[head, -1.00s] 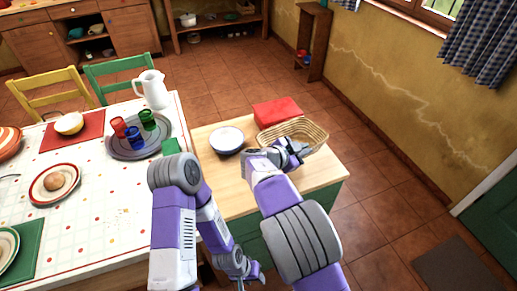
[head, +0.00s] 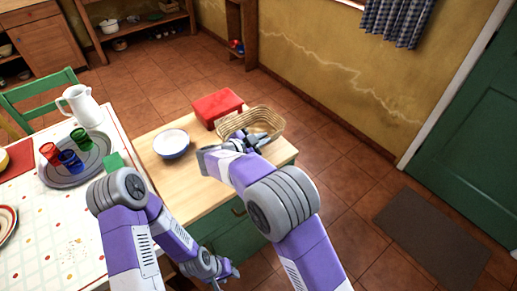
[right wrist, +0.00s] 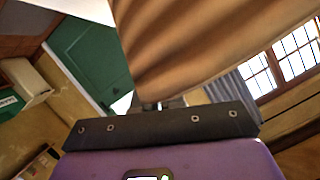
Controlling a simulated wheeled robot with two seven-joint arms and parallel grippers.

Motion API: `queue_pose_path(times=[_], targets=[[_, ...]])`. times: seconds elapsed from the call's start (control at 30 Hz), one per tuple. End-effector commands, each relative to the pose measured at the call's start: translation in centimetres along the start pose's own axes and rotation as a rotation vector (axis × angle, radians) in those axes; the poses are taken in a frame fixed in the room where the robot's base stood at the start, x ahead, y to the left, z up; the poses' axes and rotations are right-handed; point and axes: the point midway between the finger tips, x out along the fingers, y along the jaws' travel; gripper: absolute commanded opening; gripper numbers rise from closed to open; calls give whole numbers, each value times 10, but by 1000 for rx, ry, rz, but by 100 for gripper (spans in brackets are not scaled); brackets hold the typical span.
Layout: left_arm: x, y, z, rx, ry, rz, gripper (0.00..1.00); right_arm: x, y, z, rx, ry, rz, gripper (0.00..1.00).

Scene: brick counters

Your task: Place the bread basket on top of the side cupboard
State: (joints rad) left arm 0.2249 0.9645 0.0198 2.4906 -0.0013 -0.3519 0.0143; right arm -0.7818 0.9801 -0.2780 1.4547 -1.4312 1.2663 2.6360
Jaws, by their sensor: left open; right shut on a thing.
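The bread basket (head: 262,119), a tan wicker oval, is at the back right of the wood-topped green cupboard (head: 195,195), which I take to be the side cupboard. My right gripper (head: 256,141) is shut on the near side of the basket. In the right wrist view the basket (right wrist: 200,45) fills the upper middle, close to the camera. I cannot tell whether it rests on the top or hangs just above it. My left gripper (head: 228,271) is open and empty, low in front of the cupboard.
A red box (head: 217,104) and a white bowl with a blue rim (head: 171,144) stand on the cupboard top. The laid table (head: 60,240) with a tray of cups (head: 75,165) and a white jug (head: 80,105) adjoins at left. Open tiled floor and a dark mat (head: 432,235) lie at right.

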Motion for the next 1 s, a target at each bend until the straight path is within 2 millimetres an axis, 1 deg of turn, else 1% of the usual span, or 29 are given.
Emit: queue_pose_path(times=[0.1, 0.23, 0.57, 0.6, 0.73, 1.0], targets=[[5, -2, 0, 0, 0, 0, 43, 7, 10, 18, -5, 0, 0, 0], [8, -3, 0, 0, 0, 0, 43, 13, 17, 33, -2, -1, 0, 0], [10, -4, 0, 0, 0, 0, 43, 14, 18, 35, 1, -1, -1, 0], [9, -3, 0, 0, 0, 0, 43, 14, 18, 35, -1, -1, 0, 16], [9, -3, 0, 0, 0, 0, 43, 14, 18, 34, -1, -1, 0, 35], [8, -3, 0, 0, 0, 0, 43, 13, 18, 34, -1, -1, 0, 35]])
